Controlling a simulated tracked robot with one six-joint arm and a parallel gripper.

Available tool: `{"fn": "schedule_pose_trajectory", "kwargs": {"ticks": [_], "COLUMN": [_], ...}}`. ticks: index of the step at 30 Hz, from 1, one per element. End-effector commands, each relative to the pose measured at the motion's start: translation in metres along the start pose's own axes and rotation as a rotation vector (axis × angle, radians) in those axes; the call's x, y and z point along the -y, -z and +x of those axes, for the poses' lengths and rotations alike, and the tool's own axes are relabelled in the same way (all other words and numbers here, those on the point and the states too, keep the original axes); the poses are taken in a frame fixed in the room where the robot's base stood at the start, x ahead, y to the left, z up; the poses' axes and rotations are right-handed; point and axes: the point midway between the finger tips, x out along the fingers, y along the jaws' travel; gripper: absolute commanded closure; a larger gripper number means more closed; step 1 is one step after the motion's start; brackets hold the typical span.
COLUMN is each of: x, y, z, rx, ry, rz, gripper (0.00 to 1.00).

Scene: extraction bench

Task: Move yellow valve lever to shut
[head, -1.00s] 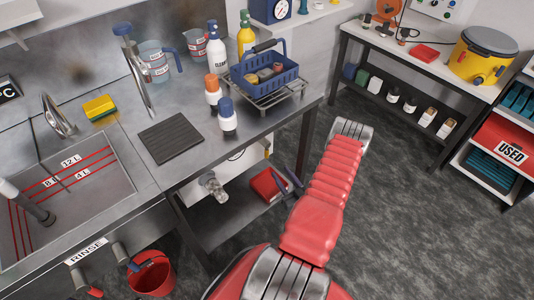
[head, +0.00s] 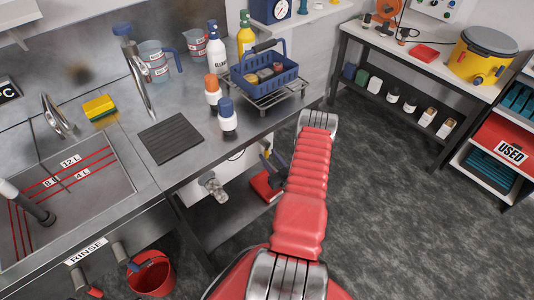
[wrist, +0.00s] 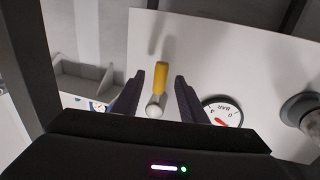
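The yellow valve lever (wrist: 161,76) shows in the wrist view on a white panel (wrist: 230,55). It stands nearly upright in the picture, with a pale round end (wrist: 154,106) at its lower end. My gripper (wrist: 160,82) is open, one dark finger on each side of the lever with visible gaps; whether the fingers reach its depth I cannot tell. In the head view my gripper (head: 271,163) shows partly behind my red arm, below the bench's right end.
A pressure gauge marked BAR (wrist: 222,112) sits right of the lever, and a round grey fitting (wrist: 301,110) lies farther right. The floor at right is clear.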

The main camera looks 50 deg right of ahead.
Motion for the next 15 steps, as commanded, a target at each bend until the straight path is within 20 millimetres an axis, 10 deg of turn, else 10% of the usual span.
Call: {"fn": "schedule_pose_trajectory", "kwargs": {"ticks": [15], "x": [0.0], "y": [0.0], "z": [0.029], "rx": [0.0], "ry": [-0.001], "rz": [0.0], "gripper": [0.61]}}
